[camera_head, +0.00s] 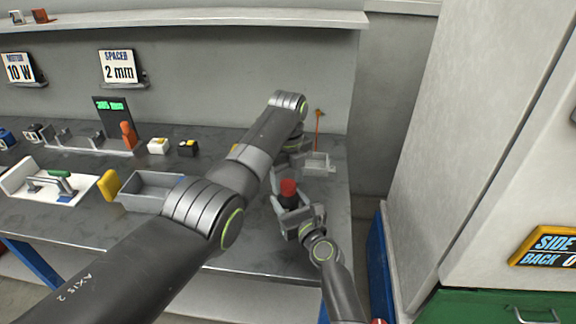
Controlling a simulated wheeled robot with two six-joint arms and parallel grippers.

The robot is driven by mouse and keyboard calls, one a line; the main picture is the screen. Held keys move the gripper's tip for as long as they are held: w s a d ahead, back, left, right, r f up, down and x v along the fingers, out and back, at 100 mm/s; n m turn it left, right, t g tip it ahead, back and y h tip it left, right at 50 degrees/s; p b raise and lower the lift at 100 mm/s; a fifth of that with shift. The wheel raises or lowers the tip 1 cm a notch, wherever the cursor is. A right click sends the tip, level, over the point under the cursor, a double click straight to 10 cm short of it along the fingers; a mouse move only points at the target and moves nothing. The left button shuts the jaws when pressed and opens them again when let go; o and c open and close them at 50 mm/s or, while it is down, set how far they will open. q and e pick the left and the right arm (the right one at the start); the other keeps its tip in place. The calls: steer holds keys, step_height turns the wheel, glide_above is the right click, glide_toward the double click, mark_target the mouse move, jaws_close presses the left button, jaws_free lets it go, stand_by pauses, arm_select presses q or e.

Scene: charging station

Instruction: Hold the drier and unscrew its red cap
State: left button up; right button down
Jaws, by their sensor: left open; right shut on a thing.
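My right gripper (297,214) is shut on the drier from the front. Its jaws hide most of the drier's lower part, and I cannot tell whether it touches the bench. My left arm reaches over the bench from the left and bends down behind the cap. My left gripper (293,160) is open, partly hidden behind its own arm, apart from the cap and a little beyond it.
A small grey tray (318,166) lies behind the drier. A larger grey bin (150,193) stands left of my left forearm, with a yellow piece (110,184) at its end. Small blocks and an orange part (128,134) stand farther back. A pale cabinet (490,130) bounds the right side.

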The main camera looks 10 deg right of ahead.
arm_select(q)
steer(key=shift+f, duration=0.65)
